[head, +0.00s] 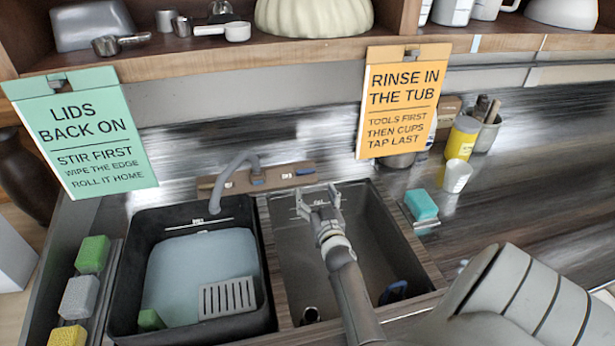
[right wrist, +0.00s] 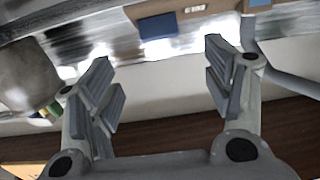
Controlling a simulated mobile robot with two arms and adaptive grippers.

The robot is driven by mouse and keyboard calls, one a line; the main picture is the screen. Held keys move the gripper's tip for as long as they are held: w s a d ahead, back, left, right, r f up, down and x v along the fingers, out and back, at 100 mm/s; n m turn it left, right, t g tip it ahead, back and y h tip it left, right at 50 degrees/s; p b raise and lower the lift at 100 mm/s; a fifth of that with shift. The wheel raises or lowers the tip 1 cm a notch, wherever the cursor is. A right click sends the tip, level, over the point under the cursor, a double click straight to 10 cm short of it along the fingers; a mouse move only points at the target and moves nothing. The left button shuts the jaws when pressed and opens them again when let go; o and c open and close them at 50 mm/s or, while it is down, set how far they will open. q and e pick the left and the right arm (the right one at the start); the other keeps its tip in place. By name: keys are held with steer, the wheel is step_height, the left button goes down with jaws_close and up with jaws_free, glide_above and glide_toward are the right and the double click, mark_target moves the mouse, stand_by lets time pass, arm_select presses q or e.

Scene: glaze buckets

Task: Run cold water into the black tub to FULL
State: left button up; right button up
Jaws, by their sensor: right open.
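The black tub (head: 127,285) stands in the left sink basin, with pale blue-grey water (head: 195,265) in it. A white line with small lettering (head: 198,227) marks its back inner wall, above the water surface. The curved grey tap spout (head: 236,163) ends over the tub's back; I see no clear stream. Blue tap levers sit on the wooden tap block (head: 227,190); the right one (head: 305,171) is labelled, and a blue lever shows in the right wrist view (right wrist: 158,26). My right gripper (head: 318,194) is open and empty, just in front of the right lever. My left gripper is out of view.
A grey slotted piece (head: 227,298) and a green block (head: 150,320) are in the tub. The right basin (head: 375,230) lies under my right arm. Sponges (head: 92,254) line the left edge; a teal sponge (head: 421,204) sits right. Signs hang from the shelf (head: 200,62).

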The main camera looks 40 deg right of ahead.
mark_target(306, 171)
steer(key=b+x, duration=0.3)
steer(key=x, duration=0.6)
steer(key=shift+f, duration=0.15)
steer(key=shift+w+d+b, duration=0.25)
steer(key=shift+w+b, duration=0.2)
steer(key=shift+w, duration=0.05)
steer(key=shift+c, duration=0.5)
steer(key=c, duration=0.9)
